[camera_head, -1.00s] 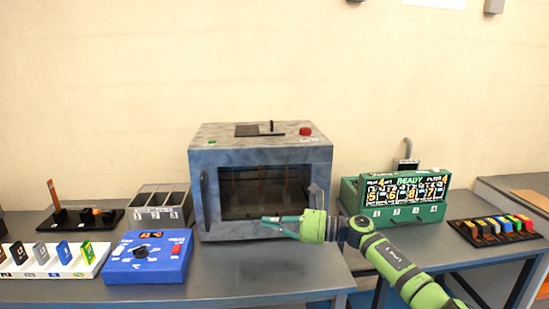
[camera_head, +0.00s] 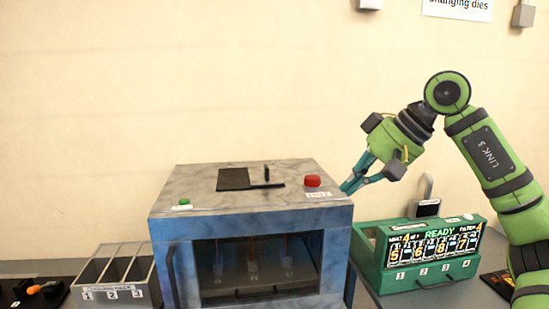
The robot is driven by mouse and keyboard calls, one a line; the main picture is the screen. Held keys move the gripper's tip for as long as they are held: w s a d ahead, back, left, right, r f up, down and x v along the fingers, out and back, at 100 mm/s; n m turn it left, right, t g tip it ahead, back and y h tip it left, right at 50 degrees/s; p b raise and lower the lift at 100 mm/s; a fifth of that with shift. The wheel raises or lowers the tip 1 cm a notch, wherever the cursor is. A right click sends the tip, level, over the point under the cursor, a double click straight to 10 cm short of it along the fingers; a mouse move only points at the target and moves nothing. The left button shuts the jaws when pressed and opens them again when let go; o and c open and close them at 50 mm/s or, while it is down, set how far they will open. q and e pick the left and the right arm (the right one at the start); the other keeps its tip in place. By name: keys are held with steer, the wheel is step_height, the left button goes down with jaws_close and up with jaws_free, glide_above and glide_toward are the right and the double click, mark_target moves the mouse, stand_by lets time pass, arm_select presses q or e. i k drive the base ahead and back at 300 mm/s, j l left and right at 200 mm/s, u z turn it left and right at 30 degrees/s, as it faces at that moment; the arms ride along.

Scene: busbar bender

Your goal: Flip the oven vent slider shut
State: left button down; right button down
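The oven (camera_head: 330,245) is a grey-blue box with a dark front window, standing on the bench. On its top is the vent, a black plate (camera_head: 233,179) with a thin black strip to its right. The slider's small upright black handle (camera_head: 267,174) stands near the strip's right part. My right gripper (camera_head: 355,188) is just right of the oven's top, near its right edge, pointing down and left. Its teal fingers look slightly apart with nothing between them. It is apart from the slider. My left gripper is not in view.
A red button (camera_head: 312,181) sits on the oven top between the slider and my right gripper. A green button (camera_head: 184,202) is at the top's front left. A green console (camera_head: 425,255) stands right of the oven, and a grey compartment bin (camera_head: 115,275) stands left.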

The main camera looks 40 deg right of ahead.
mark_target(266, 174)
steer(key=i+l, duration=0.7)
steer(key=i, duration=0.1)
